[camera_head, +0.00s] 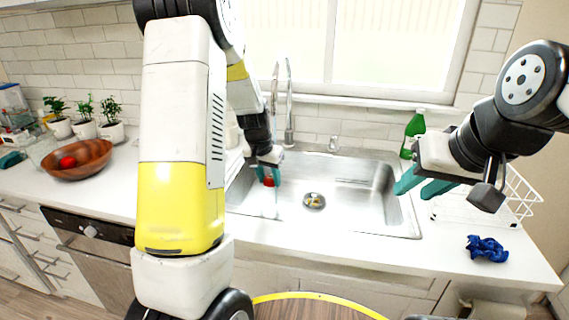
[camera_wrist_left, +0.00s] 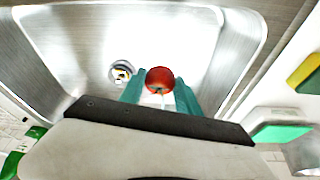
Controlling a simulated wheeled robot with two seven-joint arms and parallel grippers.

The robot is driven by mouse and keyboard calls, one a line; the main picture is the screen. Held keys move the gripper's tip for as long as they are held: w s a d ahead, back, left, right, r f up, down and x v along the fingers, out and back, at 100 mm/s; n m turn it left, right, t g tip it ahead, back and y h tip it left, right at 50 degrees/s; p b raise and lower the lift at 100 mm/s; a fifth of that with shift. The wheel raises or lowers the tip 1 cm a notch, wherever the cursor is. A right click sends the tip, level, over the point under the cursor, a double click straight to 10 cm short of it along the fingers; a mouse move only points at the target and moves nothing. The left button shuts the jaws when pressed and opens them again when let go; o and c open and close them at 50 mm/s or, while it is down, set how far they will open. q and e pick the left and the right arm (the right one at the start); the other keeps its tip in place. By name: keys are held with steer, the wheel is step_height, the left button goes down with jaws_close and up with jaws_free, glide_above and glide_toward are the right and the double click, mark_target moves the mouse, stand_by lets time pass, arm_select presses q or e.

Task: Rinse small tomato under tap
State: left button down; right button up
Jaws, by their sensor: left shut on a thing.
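A small red tomato (camera_head: 268,182) is between the teal fingers of my left gripper (camera_head: 267,172), over the left part of the steel sink (camera_head: 345,212). In the left wrist view the tomato (camera_wrist_left: 160,79) sits at the fingertips of my left gripper (camera_wrist_left: 160,88), which is shut on it. The tap (camera_head: 289,100) rises behind the sink, its spout partly hidden by my left arm. A faint pale streak shows below the tomato; I cannot tell whether it is running water. My right gripper (camera_head: 422,184) is open and empty at the sink's right edge.
A wooden bowl (camera_head: 92,168) with a red item stands on the left counter near potted plants (camera_head: 85,128). A green bottle (camera_head: 413,132), a white dish rack (camera_head: 510,200) and a blue cloth (camera_head: 487,249) are at the right. The drain (camera_head: 314,201) is in the sink floor.

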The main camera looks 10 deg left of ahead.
arm_select(q)
steer(key=s+r, duration=0.4)
steer(key=s, duration=0.1)
stand_by(0.7)
arm_select(e)
steer(key=shift+c, duration=0.4)
